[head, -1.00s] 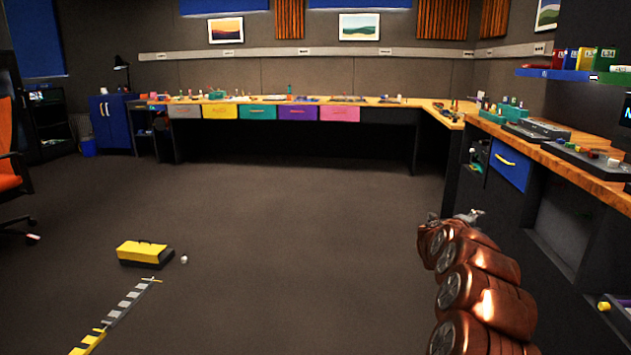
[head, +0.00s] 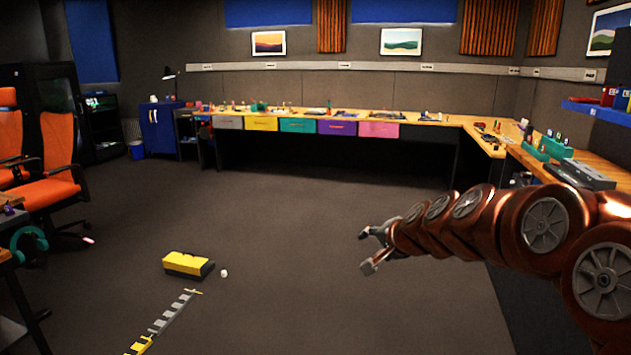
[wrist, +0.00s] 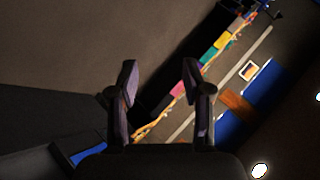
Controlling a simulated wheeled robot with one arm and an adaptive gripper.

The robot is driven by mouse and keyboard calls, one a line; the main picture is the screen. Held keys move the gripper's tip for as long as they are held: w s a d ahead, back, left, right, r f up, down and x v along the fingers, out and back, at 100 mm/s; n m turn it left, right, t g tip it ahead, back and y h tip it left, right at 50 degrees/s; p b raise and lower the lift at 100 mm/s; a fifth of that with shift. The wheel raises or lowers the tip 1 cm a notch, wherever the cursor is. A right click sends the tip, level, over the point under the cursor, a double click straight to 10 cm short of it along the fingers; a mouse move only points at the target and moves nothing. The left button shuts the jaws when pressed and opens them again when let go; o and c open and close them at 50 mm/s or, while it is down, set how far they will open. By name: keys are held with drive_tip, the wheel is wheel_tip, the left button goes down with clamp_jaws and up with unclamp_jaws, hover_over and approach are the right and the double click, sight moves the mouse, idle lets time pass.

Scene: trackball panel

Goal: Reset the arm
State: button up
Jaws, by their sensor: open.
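My copper-coloured arm reaches in from the right edge of the head view. My gripper (head: 371,250) is at its left end, over the open floor and in front of the workbench. In the wrist view my gripper (wrist: 158,82) shows two dark fingers spread apart with nothing between them. The trackball panel cannot be made out in these frames.
A long wooden workbench (head: 425,122) with coloured drawers runs along the back and right. A yellow toolbox (head: 187,263) and a small white ball (head: 224,273) lie on the floor. Orange chairs (head: 52,165) stand at left.

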drive_tip(key=s+a+r+n+g+p, duration=0.1)
drive_tip(key=s+n+g+p, duration=0.2)
drive_tip(key=s, duration=0.8)
drive_tip(key=s+a+r+n+g+p, duration=0.1)
drive_tip(key=s+a+n+g+p, duration=0.2)
drive_tip(key=s, duration=0.8)
drive_tip(key=s+d+n+g+h+p, duration=0.1)
drive_tip(key=s+d+g+h+p, duration=0.1)
drive_tip(key=s, duration=1)
drive_tip(key=s+d+n+g+h+p, duration=0.1)
drive_tip(key=s+d+g+p, duration=0.2)
drive_tip(key=s, duration=0.9)
drive_tip(key=d+r+p, duration=0.1)
drive_tip(key=d+p, duration=0.1)
drive_tip(key=d, duration=0.2)
drive_tip(key=shift+g+h, duration=0.3)
drive_tip(key=shift+h, duration=0.1)
drive_tip(key=shift+a+f, duration=0.1)
drive_tip(key=shift+c, duration=0.7)
